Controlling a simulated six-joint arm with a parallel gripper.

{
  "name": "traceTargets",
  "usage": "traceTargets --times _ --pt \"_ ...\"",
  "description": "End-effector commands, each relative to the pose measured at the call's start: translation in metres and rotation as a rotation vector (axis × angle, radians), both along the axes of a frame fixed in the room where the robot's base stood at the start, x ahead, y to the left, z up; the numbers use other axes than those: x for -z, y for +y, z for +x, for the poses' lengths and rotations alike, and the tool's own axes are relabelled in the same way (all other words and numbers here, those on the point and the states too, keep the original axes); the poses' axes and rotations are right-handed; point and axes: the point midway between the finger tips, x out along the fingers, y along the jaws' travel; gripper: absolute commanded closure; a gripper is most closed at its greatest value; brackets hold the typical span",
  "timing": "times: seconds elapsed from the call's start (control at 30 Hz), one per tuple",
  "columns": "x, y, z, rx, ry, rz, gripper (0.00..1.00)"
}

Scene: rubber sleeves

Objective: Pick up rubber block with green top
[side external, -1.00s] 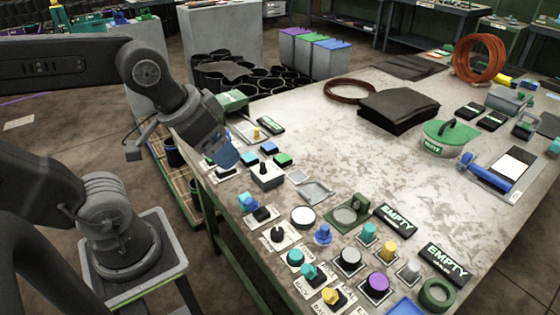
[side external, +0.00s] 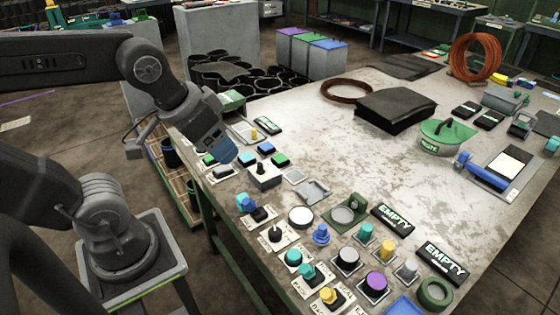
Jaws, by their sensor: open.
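A small black block with a green top (side external: 280,159) lies near the left edge of the worktable. A second green-topped block (side external: 208,160) sits further left, close beside my gripper. Two blue-topped blocks (side external: 266,147) and (side external: 248,158) lie between them. My gripper (side external: 226,158), with blue fingers, is open and points down over the table's left edge. It appears empty and above the blocks. Its fingers hide part of the table between the left green block and the blue ones; I cannot tell the exact height.
Several knobs and buttons on labelled plates fill the front. A green tray (side external: 233,101) is behind my gripper. The table's middle (side external: 320,135) is clear.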

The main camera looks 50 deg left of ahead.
Motion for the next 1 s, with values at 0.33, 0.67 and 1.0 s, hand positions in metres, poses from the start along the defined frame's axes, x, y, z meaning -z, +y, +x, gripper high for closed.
traceTargets --times 0.33,0.67,1.0 --pt "-0.011 0.04 0.105 -0.441 0.145 -0.146 0.36" --pt "0.041 0.117 0.218 -0.967 0.276 -0.281 0.36" --pt "0.137 0.196 0.281 -1.423 0.367 -0.363 0.36"
